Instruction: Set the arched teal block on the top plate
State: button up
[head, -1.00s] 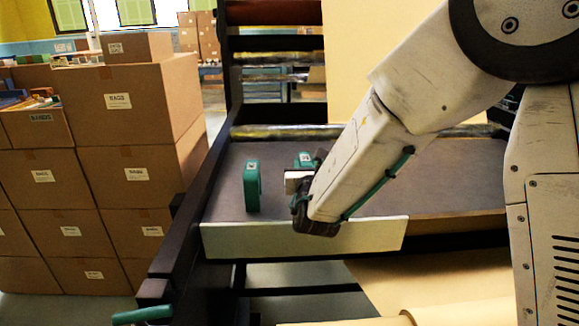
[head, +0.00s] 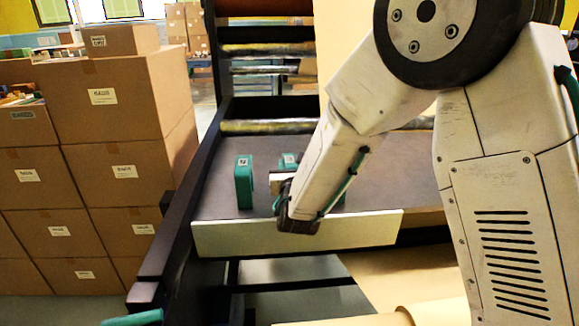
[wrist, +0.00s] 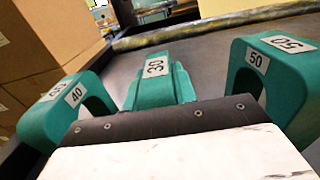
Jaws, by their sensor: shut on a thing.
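A teal block labelled 30 (wrist: 155,75) stands in the middle of the wrist view, directly ahead of my gripper. In the head view its top (head: 289,160) shows just behind my gripper (head: 281,180), which is shut on it; the fingertips are mostly hidden. An arched teal block labelled 50 (wrist: 270,75) is at the right, almost hidden behind my arm in the head view. The dark grey top plate (head: 214,197) lies under the blocks.
A pale strip (head: 350,230) runs along the plate's front edge. Dark frame rails (head: 175,235) border its left side. Stacked cartons (head: 105,150) stand further left. Rollers (head: 265,127) and brown paper are behind, and a paper roll (head: 435,312) lies below in front.

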jog(key=o, duration=1.1)
jog(key=shift+c, duration=0.2)
